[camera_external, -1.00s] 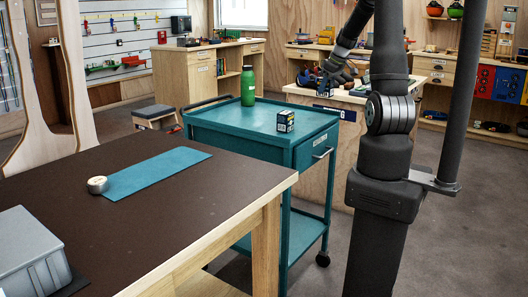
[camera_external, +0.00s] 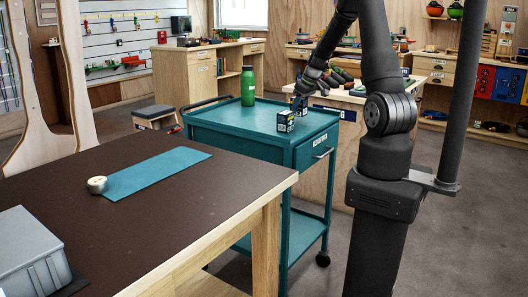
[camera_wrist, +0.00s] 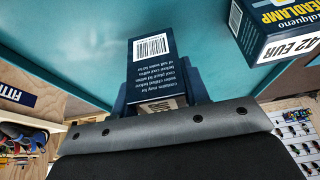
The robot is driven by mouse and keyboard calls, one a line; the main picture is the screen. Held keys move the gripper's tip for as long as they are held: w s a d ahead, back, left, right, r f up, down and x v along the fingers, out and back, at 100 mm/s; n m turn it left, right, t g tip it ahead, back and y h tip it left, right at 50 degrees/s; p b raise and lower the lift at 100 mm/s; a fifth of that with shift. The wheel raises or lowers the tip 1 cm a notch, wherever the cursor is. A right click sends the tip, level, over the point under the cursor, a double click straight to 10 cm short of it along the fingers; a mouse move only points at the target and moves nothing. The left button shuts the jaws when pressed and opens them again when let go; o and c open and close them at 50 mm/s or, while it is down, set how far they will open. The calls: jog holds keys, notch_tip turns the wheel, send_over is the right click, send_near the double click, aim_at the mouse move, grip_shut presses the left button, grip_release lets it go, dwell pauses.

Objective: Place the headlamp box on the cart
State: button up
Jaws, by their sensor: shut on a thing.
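My gripper (camera_external: 301,95) is shut on a dark blue headlamp box (camera_external: 298,105) over the teal cart (camera_external: 225,117). In the wrist view the held box (camera_wrist: 150,72) shows a barcode and small print between the fingers; its front label is hidden. I cannot tell whether its base touches the cart top. A second, like box (camera_external: 285,122) stands on the cart just left of and nearer than the held one. It also shows in the wrist view (camera_wrist: 272,28), at the upper right, with "HEADLAMP" and "42 EUR" on it, apart from the held box.
A green bottle (camera_external: 248,87) stands at the back of the cart. The cart's left part is clear. A wooden counter (camera_external: 345,97) with gear stands behind it. The brown table (camera_external: 150,215) in front carries a blue mat, a round tin and a grey case.

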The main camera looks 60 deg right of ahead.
aim_at(299, 112)
jog(key=shift+f, duration=1.4)
jog(key=shift+f, duration=0.1)
jog(key=o, duration=1)
jog(key=v, duration=1.2)
jog(key=x, duration=1.2)
